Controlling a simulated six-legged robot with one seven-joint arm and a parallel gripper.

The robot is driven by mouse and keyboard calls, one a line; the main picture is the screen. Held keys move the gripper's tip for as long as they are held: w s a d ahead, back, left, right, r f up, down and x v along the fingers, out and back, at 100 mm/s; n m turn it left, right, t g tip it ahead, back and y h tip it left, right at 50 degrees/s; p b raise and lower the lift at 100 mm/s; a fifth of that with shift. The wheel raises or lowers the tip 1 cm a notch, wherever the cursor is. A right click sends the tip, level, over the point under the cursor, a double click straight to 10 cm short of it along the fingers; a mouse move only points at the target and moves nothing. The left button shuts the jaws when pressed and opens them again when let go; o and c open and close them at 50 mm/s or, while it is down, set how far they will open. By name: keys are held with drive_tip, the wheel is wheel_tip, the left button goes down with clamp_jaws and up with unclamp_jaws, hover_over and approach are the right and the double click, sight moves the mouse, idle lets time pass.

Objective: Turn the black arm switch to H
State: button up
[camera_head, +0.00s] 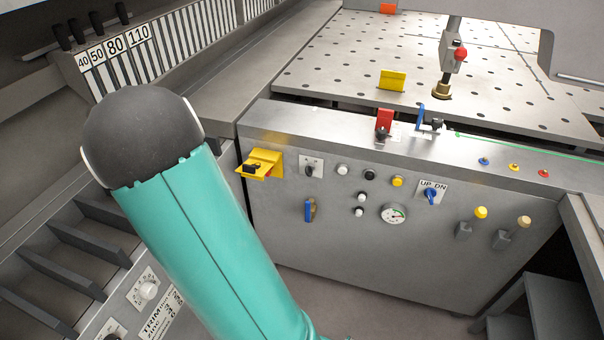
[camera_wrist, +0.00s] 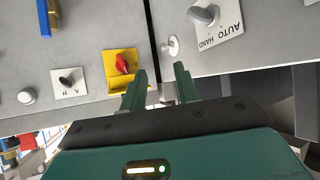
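The black arm switch (camera_wrist: 66,81) sits on a white plate with small letters A and H, in the left part of the wrist view. It also shows in the head view as a small dark knob (camera_head: 310,170) on a pale plate, right of the yellow bracket. Which letter it points to is too small to tell. My gripper (camera_wrist: 159,82) is open and empty in the wrist view, its two green fingers apart. It is to the right of the switch, close to the yellow bracket. In the head view my gripper is not visible.
A yellow bracket (camera_wrist: 108,83) with a red knob (camera_wrist: 123,64) lies between the switch and my fingers. An AUTO/HAND switch (camera_wrist: 204,16) is at the upper right. In the head view, a blue handle (camera_head: 310,210), a gauge (camera_head: 393,214) and the UP/DN switch (camera_head: 431,196) share the panel.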

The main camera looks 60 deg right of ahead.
drive_tip(key=s+d+f+g+h, duration=0.3)
drive_tip(key=s+d+f+h, duration=0.2)
drive_tip(key=s+d, duration=0.4)
drive_tip(key=h, duration=0.4)
approach(307, 175)
drive_tip(key=shift+g, duration=0.3)
drive_tip(key=d, duration=0.3)
drive_tip(key=w+d, duration=0.1)
drive_tip(key=d, duration=0.6)
drive_tip(key=shift+w+r, duration=0.25)
drive_tip(key=shift+w, duration=0.1)
clamp_jaws()
